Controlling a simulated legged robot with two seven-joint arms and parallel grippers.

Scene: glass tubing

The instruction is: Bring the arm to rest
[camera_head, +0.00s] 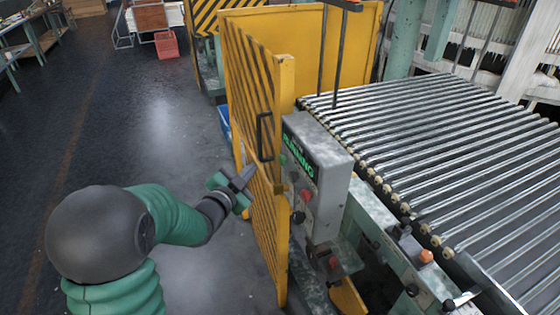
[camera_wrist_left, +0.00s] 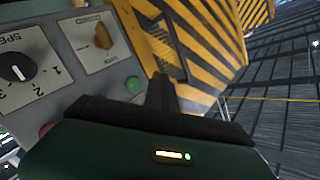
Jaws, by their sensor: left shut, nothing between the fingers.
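My left arm comes in from the lower left in the head view, green with a dark round joint. Its gripper (camera_head: 243,178) is shut and empty, in front of the yellow gate and left of the grey control box (camera_head: 325,170). The box carries green lit text, partly hidden. In the left wrist view the shut fingers (camera_wrist_left: 162,93) stand up just right of a green button (camera_wrist_left: 134,84) on the box's panel; I cannot tell whether they touch it. A black speed knob (camera_wrist_left: 17,68) and a yellow selector (camera_wrist_left: 104,38) are further left. My right gripper is not in view.
A yellow gate (camera_head: 255,110) with black stripes and a black handle stands close beside my left gripper. A roller conveyor (camera_head: 450,150) fills the right side. Open dark floor (camera_head: 150,120) lies to the left, with a red crate (camera_head: 166,44) at the back.

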